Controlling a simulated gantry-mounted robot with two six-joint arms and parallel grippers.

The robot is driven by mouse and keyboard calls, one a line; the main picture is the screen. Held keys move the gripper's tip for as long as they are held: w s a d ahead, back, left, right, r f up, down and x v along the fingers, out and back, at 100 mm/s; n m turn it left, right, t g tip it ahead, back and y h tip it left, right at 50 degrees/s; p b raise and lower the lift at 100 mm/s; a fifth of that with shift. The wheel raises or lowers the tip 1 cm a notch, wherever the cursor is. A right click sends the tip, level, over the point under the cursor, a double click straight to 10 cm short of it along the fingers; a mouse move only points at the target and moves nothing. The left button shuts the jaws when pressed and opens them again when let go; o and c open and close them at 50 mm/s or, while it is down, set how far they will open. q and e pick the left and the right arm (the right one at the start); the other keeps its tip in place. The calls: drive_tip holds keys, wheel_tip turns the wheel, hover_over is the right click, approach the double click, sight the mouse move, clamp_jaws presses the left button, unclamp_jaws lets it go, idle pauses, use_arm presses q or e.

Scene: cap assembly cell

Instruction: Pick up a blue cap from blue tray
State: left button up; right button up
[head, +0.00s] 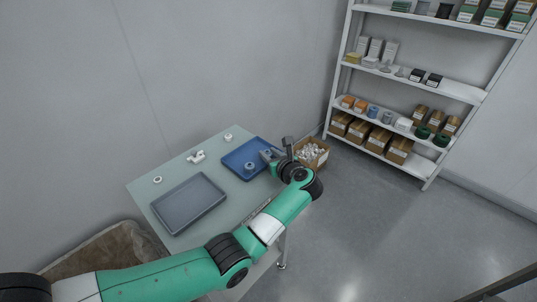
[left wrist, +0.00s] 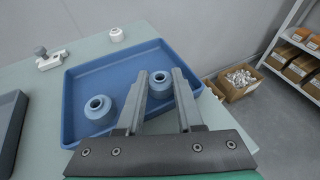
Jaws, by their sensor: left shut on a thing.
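The blue tray (head: 234,169) lies on the table, and it also shows in the left wrist view (left wrist: 115,70). One blue cap (head: 249,165) stands in the tray, left of my gripper; it also shows in the left wrist view (left wrist: 98,108). A second blue cap (left wrist: 160,86) is between the fingertips of my left gripper (left wrist: 160,78), near the tray's right side. The left gripper is shut on this cap. In the head view my left gripper (head: 271,156) reaches over the right part of the tray. My right gripper is not in view.
A grey tray (head: 188,203) lies left of the blue tray on the table. White parts (head: 196,157) stand along the table's back edge. A cardboard box of white pieces (head: 312,153) is on the floor right of the table. A stocked shelf (head: 415,85) stands farther right.

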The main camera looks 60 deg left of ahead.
use_arm(q)
drive_tip(key=shift+r+p, duration=0.3)
drive_tip(key=shift+r, duration=0.25)
wheel_tip(320, 180, up, 3)
drive_tip(key=shift+d+r+p, duration=0.1)
drive_tip(key=shift+d+p, duration=0.05)
drive_tip(key=shift+p, duration=0.9)
drive_tip(key=s+d+r+p, duration=0.6)
drive_tip(key=s+d+r, duration=0.1)
drive_tip(key=d, duration=0.4)
drive_tip(key=shift+d+r, duration=0.4)
drive_tip(key=shift+r, duration=0.35)
